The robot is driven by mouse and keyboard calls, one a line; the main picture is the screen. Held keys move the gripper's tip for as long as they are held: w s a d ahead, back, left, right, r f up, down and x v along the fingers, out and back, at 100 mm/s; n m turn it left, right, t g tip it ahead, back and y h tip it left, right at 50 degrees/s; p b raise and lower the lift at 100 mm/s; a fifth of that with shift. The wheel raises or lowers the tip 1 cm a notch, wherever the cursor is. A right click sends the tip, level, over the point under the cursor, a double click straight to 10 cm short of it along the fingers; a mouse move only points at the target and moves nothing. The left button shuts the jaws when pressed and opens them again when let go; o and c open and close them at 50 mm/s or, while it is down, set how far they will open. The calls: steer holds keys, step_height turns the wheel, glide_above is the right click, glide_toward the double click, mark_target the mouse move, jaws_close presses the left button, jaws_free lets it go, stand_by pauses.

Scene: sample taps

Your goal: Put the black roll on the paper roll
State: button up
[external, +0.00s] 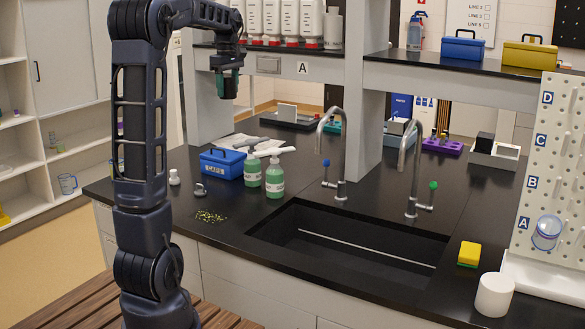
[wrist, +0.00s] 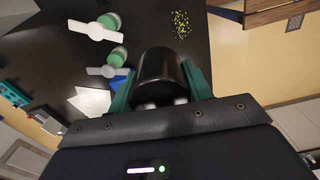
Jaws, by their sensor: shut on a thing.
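The black roll (wrist: 160,76) is a dark cylinder between the teal fingers of my gripper (wrist: 160,90) in the wrist view. My gripper is shut on it. In the external view my gripper (external: 226,82) hangs high above the left part of the black counter, and the black roll (external: 230,85) shows as a dark shape between the fingers. The paper roll (external: 494,295) is a white cylinder standing upright on the counter at the lower right, far from my gripper.
The sink (external: 345,238) with two tall taps lies between my gripper and the paper roll. A yellow sponge (external: 469,254) and a pegboard (external: 550,180) stand near the paper roll. Green bottles (external: 274,179) and a blue box (external: 222,164) stand at left. A shelf (external: 440,75) overhangs the back.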

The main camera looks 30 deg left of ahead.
steer(key=w+d+m, duration=0.1)
steer(key=w+d, duration=0.3)
steer(key=d, duration=0.3)
steer(key=w+d+r+m, duration=0.1)
steer(key=w+d+m, duration=0.15)
steer(key=d, duration=0.55)
steer(key=w+d+m, duration=0.1)
steer(key=w+d, duration=0.4)
steer(key=d, duration=0.2)
steer(key=w+d+m, duration=0.1)
steer(key=d+m, duration=0.2)
steer(key=d, duration=1.9)
steer(key=m, duration=0.8)
glide_above(498, 282)
step_height(498, 282, down, 2)
step_height(498, 282, down, 31)
steer(key=shift+w+f, duration=0.1)
steer(key=shift+f, duration=0.05)
steer(key=shift+f, duration=0.15)
